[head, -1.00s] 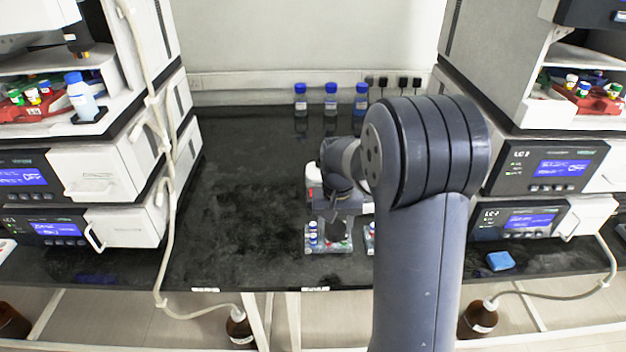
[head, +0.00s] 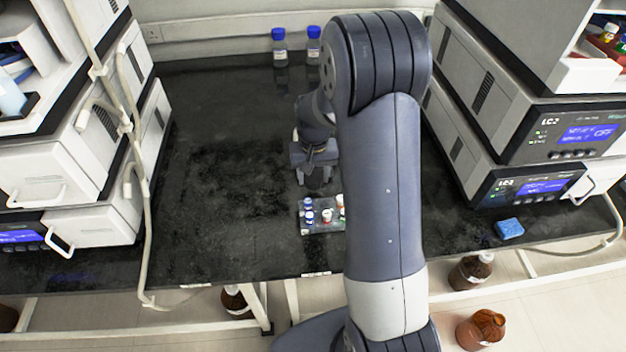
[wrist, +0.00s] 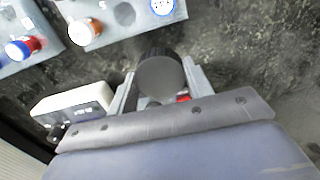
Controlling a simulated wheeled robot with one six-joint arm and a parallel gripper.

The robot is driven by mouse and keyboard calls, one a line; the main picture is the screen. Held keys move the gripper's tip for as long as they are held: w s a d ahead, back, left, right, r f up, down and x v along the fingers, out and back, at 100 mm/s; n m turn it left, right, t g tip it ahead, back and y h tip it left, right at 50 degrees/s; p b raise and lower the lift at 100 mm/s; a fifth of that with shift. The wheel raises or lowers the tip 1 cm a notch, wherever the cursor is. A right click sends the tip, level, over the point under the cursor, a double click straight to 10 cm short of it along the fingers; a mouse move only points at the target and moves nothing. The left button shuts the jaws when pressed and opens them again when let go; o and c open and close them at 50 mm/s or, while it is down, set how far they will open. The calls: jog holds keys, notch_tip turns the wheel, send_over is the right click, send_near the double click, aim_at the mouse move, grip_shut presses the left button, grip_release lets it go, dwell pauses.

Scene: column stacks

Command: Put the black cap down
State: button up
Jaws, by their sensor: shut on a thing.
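The black cap (wrist: 160,74) is held between the two fingers of my gripper (wrist: 160,88) in the wrist view, with its round grey end toward the camera. In the head view my gripper (head: 316,178) is over the dark counter, just behind the small vial rack. The cap is too dark and small there to make out clearly. I cannot tell whether the cap touches the counter.
The clear rack (head: 322,229) holds several blue, white and red-capped vials. A white device (wrist: 75,105) lies close left of my gripper in the wrist view. Blue-capped bottles (head: 279,45) stand at the back. The dark counter (head: 220,180) left of the gripper is clear.

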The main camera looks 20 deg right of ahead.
aim_at(314, 177)
jog(key=shift+f, duration=1.75)
jog(key=shift+f, duration=0.15)
jog(key=o, duration=0.9)
jog(key=shift+o, duration=0.2)
